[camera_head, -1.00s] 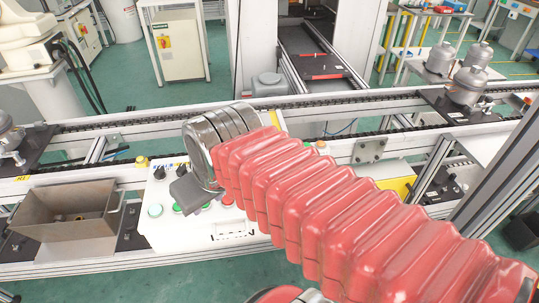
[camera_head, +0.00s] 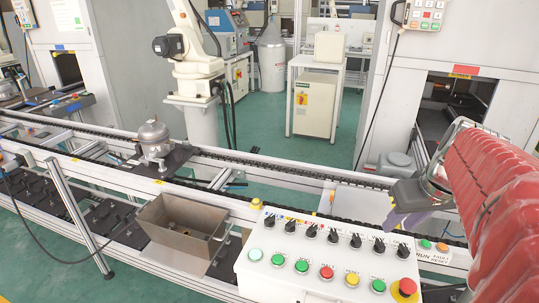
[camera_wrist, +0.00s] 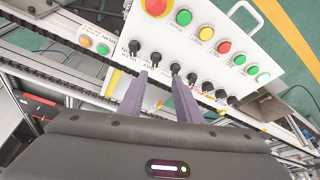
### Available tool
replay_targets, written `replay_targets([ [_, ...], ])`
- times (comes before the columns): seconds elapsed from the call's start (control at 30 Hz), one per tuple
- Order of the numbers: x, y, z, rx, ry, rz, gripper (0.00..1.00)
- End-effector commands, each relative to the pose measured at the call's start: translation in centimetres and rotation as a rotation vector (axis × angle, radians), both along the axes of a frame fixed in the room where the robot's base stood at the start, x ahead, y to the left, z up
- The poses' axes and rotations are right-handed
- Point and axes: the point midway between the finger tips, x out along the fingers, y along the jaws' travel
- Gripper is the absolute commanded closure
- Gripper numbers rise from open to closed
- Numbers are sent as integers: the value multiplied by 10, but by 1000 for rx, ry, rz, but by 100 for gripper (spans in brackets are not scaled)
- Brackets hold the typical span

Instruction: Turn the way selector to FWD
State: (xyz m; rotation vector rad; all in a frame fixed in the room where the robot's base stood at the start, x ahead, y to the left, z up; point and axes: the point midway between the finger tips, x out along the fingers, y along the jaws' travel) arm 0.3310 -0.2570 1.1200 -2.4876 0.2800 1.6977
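A white control panel (camera_head: 300,280) carries a row of black selector knobs above coloured buttons. The labels are too small to read surely, so I cannot tell which knob is the way selector. The second knob from the red emergency stop end (camera_head: 379,245) also shows in the wrist view (camera_wrist: 155,60). My gripper (camera_head: 408,218) hangs above and behind the panel's right end. In the wrist view its two purple fingers (camera_wrist: 158,75) are apart and empty, pointing toward that end of the knob row. I see no clear contact with a knob.
A red emergency stop (camera_head: 407,287) stands up at the panel's right end. A small RUN and FAULT RESET box (camera_head: 433,250) sits beside it. A rusty metal bin (camera_head: 178,232) is left of the panel. The conveyor (camera_head: 275,170) runs behind.

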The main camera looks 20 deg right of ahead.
Motion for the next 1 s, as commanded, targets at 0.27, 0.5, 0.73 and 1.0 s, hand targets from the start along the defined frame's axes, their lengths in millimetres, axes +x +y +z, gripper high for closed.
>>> replay_targets([
  [0.27, -2, -9, 8, 4, -20, 2, 69],
  [0.5, 0, -8, 6, 5, -19, 8, 69],
  [0.73, 7, -8, -9, 5, -18, 10, 69],
  [1.0, 22, -10, -47, 7, -16, 12, 69],
])
